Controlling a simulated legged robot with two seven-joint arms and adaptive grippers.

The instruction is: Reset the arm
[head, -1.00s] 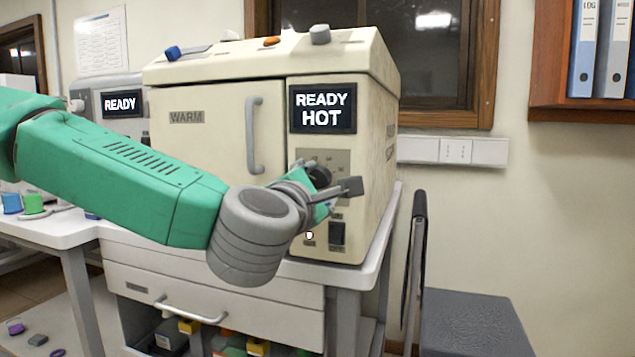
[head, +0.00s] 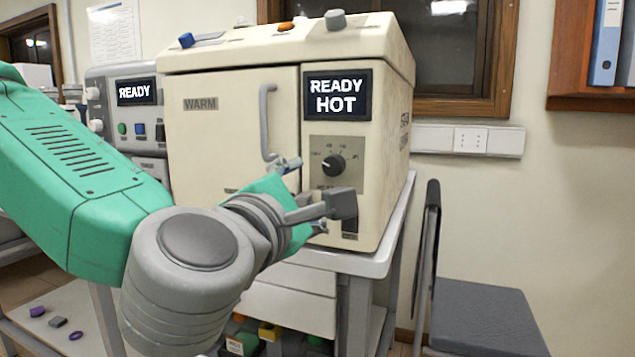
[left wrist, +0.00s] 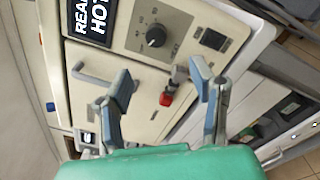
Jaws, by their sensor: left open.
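My left arm comes in from the left. Its left gripper (head: 316,190) is open and empty in front of the cream oven (head: 225,130), just below the black dial knob (head: 332,165). In the left wrist view the two fingers of the left gripper (left wrist: 162,82) are spread apart with nothing held between them. The dial knob (left wrist: 156,37) shows beyond the fingers, clear of them. A small red part (left wrist: 167,98) appears between the fingers; I cannot tell its depth. The gripper partly hides the lower control panel in the head view. My right gripper is not seen.
The oven display (head: 337,95) reads READY HOT. A grey machine (head: 125,110) stands at the left. A grey door handle (head: 265,125) juts from the oven front. A chair (head: 485,310) stands at the right. Small purple and grey pieces lie on a lower surface at bottom left.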

